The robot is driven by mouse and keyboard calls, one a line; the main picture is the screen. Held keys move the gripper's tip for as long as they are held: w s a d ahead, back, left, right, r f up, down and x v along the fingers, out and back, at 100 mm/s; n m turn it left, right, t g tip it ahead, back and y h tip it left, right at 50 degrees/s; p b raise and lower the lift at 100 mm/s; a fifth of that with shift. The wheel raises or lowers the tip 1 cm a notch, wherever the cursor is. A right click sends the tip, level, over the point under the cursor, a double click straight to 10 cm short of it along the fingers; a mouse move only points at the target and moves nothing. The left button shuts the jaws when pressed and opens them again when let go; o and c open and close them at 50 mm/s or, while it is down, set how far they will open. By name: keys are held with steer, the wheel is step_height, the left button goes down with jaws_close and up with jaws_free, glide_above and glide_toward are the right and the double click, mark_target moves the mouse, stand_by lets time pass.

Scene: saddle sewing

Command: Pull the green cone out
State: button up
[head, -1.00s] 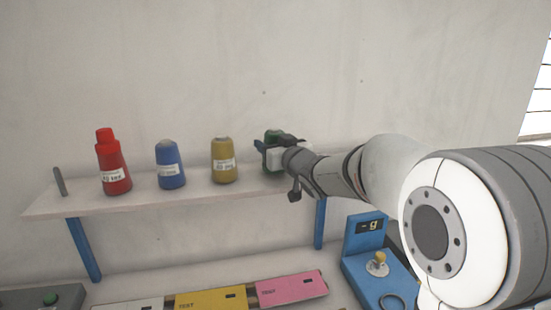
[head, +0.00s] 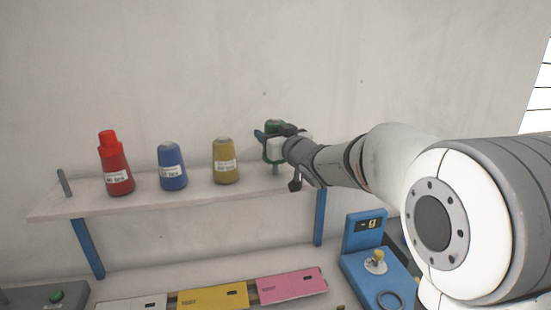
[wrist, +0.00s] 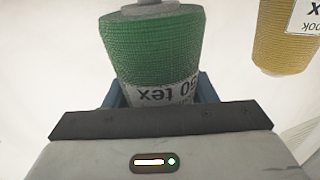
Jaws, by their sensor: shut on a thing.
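The green cone (head: 273,126) of thread is at the right part of the shelf in the head view, mostly hidden behind my gripper (head: 266,139). In the wrist view the green cone (wrist: 155,50) fills the upper middle, with a white label upside down. The blue fingers of my gripper (wrist: 160,92) lie on both sides of it, shut on it.
A bare peg (head: 64,183) is at the far left. Below are coloured boxes (head: 290,287) and a blue scale-like device (head: 365,225). The wall is close behind.

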steer(key=shift+r+p, duration=1.9)
steer(key=shift+r, duration=0.55)
steer(key=shift+r+p, duration=1.7)
steer(key=shift+r, duration=0.35)
steer(key=shift+f, duration=0.15)
